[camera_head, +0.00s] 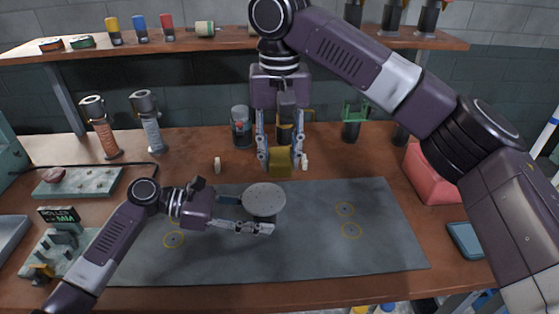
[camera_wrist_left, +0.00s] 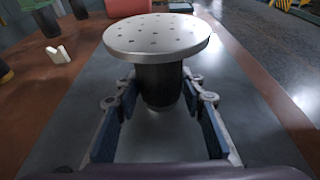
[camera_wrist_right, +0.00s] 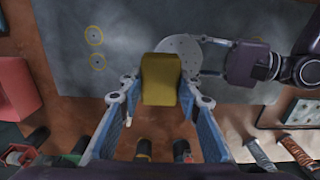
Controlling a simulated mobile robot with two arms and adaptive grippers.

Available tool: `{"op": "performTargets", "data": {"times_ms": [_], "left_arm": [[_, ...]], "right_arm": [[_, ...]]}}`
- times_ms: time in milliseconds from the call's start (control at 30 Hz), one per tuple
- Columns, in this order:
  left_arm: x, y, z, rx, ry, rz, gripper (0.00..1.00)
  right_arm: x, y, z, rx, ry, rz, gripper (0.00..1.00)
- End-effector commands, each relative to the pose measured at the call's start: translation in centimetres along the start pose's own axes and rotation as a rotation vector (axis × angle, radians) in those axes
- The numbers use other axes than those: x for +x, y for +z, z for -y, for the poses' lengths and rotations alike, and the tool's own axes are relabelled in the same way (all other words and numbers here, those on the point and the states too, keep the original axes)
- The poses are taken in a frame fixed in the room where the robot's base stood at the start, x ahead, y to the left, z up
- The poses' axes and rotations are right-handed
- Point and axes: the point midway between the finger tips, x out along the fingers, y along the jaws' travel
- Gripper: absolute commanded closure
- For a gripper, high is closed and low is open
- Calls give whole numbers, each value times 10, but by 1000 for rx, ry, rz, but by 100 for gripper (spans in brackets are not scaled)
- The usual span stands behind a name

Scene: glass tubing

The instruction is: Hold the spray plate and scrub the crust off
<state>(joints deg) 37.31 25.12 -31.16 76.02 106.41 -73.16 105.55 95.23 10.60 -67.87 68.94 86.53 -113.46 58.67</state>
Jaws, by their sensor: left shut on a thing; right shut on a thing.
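The spray plate (camera_head: 264,197) is a pale round disc with small dark holes on a dark stem (camera_wrist_left: 160,85). My left gripper (camera_head: 262,219) is shut on the stem under the disc and holds the plate face up above the grey mat. No distinct crust can be made out on its face. My right gripper (camera_head: 281,152) points down and is shut on a yellow block (camera_head: 280,163), which also shows in the right wrist view (camera_wrist_right: 161,80). The block is beyond the plate in the head view, apparently apart from it. The block's underside is hidden.
The grey mat (camera_head: 375,255) has yellow ring marks and open room at the right. A red bin (camera_head: 430,178) and a blue flat object (camera_head: 466,239) are at the right. Small white pieces, a jar (camera_head: 241,132) and a green rack (camera_head: 355,112) stand behind the mat.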

Motion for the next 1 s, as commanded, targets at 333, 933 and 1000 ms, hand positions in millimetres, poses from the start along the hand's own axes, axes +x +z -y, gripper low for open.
{"op": "performTargets", "data": {"times_ms": [333,933,1000], "left_arm": [[0,0,0,0,-2,0,77],[-5,0,0,-1,0,-1,43],[-13,0,0,-1,1,0,43]], "right_arm": [[0,0,0,0,0,0,91],[0,0,0,0,-1,0,91],[0,0,0,0,-1,0,91]]}}
